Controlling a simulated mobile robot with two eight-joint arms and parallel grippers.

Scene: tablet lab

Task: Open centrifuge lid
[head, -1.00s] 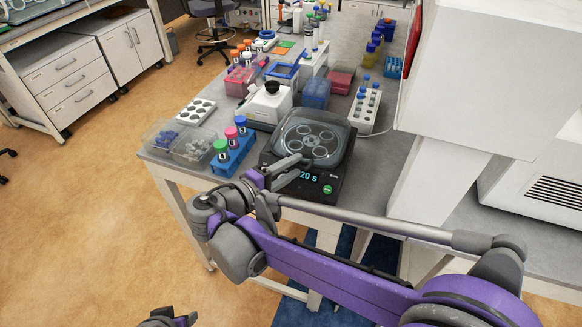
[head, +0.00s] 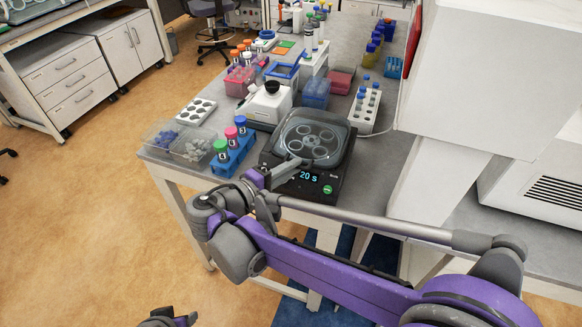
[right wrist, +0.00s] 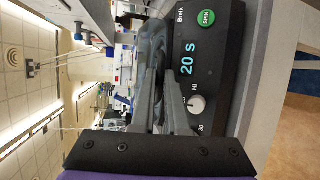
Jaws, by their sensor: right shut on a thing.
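The centrifuge (head: 303,189) is a black box at the bench's front edge, its display reading 20 s beside a green button. Its clear grey lid (head: 318,135) lies down over the round rotor, which shows through it. My right gripper (head: 288,168) is at the front edge of the lid, above the panel. In the right wrist view, the fingers (right wrist: 157,74) are shut on the lid's edge, beside the panel with its display and knob (right wrist: 197,104). The exact contact is partly hidden by the fingers.
A blue rack with capped tubes (head: 232,154) stands close left of the centrifuge. A white instrument (head: 268,104) and a blue box (head: 316,93) stand behind it. A white tube rack (head: 365,108) is behind right. A large white cabinet (head: 475,75) bounds the right side.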

